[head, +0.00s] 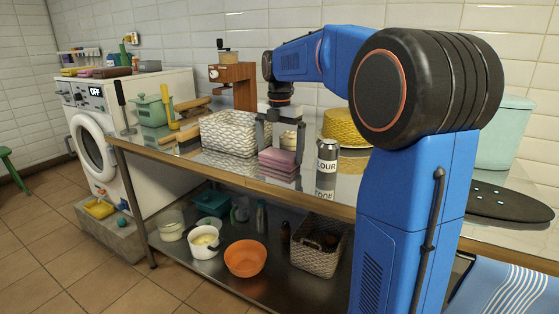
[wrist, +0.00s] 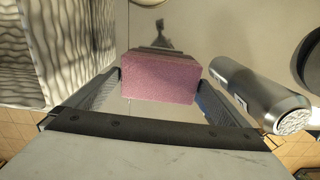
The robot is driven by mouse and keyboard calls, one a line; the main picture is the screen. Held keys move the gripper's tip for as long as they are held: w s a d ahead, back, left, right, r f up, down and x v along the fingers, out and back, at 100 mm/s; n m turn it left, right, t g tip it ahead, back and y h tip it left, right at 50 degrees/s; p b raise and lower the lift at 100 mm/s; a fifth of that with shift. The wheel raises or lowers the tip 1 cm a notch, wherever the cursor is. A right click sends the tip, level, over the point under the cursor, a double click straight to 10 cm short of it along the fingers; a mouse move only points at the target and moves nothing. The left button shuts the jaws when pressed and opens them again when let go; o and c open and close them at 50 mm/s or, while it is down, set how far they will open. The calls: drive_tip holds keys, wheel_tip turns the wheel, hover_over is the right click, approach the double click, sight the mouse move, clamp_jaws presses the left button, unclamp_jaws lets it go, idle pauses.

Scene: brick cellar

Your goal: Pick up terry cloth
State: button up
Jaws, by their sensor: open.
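The terry cloth (head: 278,166) is a folded pink-mauve stack on the metal worktop. In the wrist view the cloth (wrist: 160,76) is a flat-topped block in the upper middle. My gripper (head: 280,148) is open and points down over the cloth. In the wrist view the fingertips of my gripper (wrist: 160,82) are on its left and right sides, close to its edges; I cannot tell whether they touch it. The cloth's lower layers are partly hidden in the wrist view.
A white wavy-textured basket (head: 228,133) stands close on the left. A black oval board (head: 508,203) lies farther right.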

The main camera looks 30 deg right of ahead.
sight(280, 154)
drive_tip(key=shift+f, duration=0.7)
drive_tip(key=shift+c, duration=0.6)
drive_tip(key=c, duration=0.5)
drive_tip(key=shift+r, duration=0.15)
wheel_tip(280, 154, up, 10)
drive_tip(key=shift+f, duration=0.1)
